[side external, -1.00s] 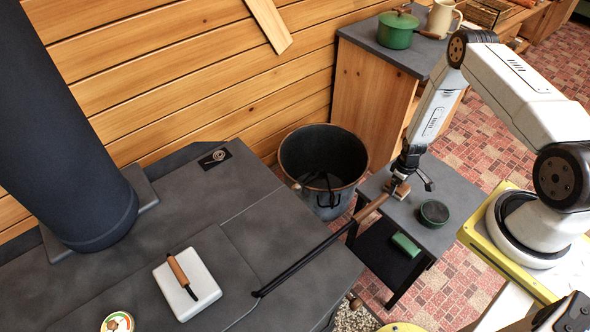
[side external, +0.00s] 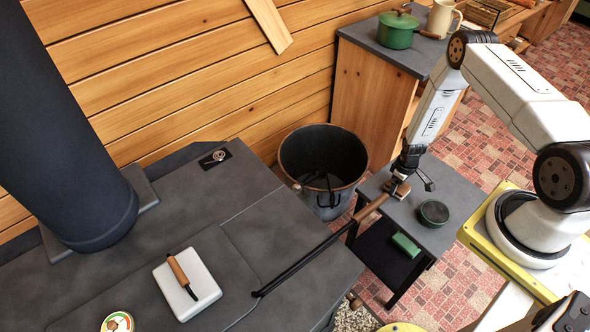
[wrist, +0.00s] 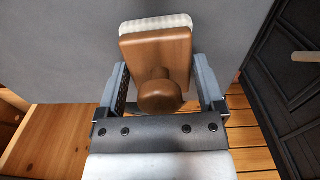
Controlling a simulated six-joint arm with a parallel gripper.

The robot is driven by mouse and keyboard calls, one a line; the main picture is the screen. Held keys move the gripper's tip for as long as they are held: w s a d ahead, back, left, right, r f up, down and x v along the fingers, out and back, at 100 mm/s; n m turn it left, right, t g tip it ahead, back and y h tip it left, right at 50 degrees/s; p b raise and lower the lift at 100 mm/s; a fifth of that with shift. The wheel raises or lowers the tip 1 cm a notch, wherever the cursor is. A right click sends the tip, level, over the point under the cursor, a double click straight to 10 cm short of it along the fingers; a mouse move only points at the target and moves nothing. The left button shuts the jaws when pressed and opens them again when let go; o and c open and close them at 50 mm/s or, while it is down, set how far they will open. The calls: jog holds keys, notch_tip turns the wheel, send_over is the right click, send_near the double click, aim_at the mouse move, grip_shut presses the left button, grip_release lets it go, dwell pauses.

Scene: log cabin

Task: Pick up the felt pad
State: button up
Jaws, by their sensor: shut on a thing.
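The felt pad (wrist: 155,45) is a brown wooden block with a round knob and a pale white felt layer along its far edge in the wrist view. My gripper (wrist: 160,85) has its two fingers on either side of the wooden block and is shut on it. In the side view my gripper (side external: 399,184) points down over the small grey side table, with the brown block of the pad (side external: 402,190) at its tips. Whether the pad touches the tabletop cannot be told from this angle.
A round dark green tin (side external: 433,212) stands to the right on the side table (side external: 455,200). A green block (side external: 406,245) is on the lower shelf. A bucket (side external: 322,165) stands left, beside the dark stove (side external: 250,250).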

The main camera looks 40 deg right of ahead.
jog(key=shift+r, duration=0.15)
jog(key=shift+r, duration=0.65)
jog(key=s+a+r, duration=0.6)
jog(key=s+r, duration=0.5)
jog(key=s, duration=0.1)
jog(key=shift+s+r, duration=0.2)
jog(key=shift+s, duration=0.1)
jog(key=shift+a, duration=0.1)
jog(key=o, duration=0.8)
jog(key=c, duration=0.6)
jog(key=shift+s+d+f, duration=0.3)
jog(key=shift+d+f, duration=0.05)
jog(key=shift+d, duration=0.75)
jog(key=shift+s+d+f, duration=0.3)
jog(key=shift+d, duration=0.85)
jog(key=shift+s+d+f, duration=0.3)
jog(key=shift+d+f, duration=0.05)
jog(key=shift+d, duration=0.75)
